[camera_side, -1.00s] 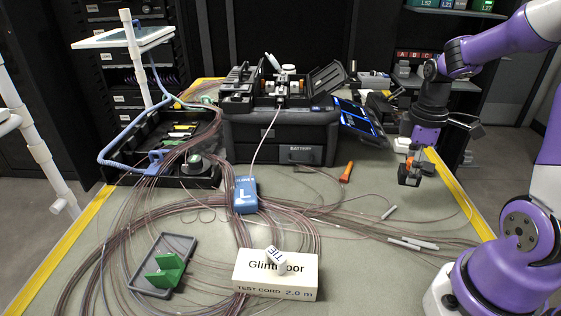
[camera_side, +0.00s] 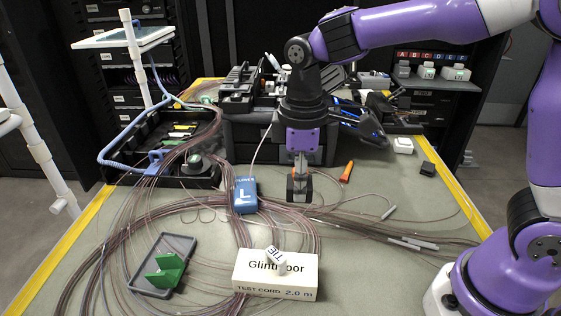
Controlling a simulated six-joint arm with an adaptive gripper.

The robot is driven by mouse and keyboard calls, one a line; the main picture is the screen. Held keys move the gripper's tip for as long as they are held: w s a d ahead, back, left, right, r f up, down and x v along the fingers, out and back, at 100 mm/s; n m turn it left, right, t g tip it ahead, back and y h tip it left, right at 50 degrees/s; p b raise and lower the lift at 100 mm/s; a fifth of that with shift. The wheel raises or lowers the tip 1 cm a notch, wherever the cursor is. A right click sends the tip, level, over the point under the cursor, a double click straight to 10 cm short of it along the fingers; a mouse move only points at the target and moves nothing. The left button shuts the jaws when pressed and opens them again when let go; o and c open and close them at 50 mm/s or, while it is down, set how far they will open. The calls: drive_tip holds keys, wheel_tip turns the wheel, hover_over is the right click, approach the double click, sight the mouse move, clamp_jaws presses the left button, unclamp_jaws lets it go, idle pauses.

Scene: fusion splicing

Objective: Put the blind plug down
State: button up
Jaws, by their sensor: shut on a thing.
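My gripper (camera_side: 299,188) points down over the middle of the table, in front of the black splicer and just right of the blue block marked L. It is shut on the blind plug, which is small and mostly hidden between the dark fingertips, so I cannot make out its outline. I cannot tell exactly how far the fingertips are above the mat.
The blue L block (camera_side: 245,195) stands close left of my gripper. Fibre cords (camera_side: 330,218) loop across the mat. The splicer (camera_side: 240,135) is behind. A white label box (camera_side: 275,275) and green holder (camera_side: 165,270) are in front. An orange-handled tool (camera_side: 347,171) lies right.

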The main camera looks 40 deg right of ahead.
drive_tip(key=w+d+f, duration=0.2)
drive_tip(key=d, duration=0.1)
drive_tip(key=w+d+f, duration=0.1)
drive_tip(key=d+f, duration=0.1)
drive_tip(key=d, duration=0.1)
drive_tip(key=w+d+f, duration=0.2)
drive_tip(key=d+f, duration=0.1)
drive_tip(key=shift+w+d+f, duration=0.1)
drive_tip(key=shift+w+d, duration=0.15)
drive_tip(key=shift+w, duration=0.1)
drive_tip(key=shift+f, duration=1.85)
drive_tip(key=o, duration=1.2)
drive_tip(key=shift+f, duration=0.15)
drive_tip(key=shift+c, duration=0.2)
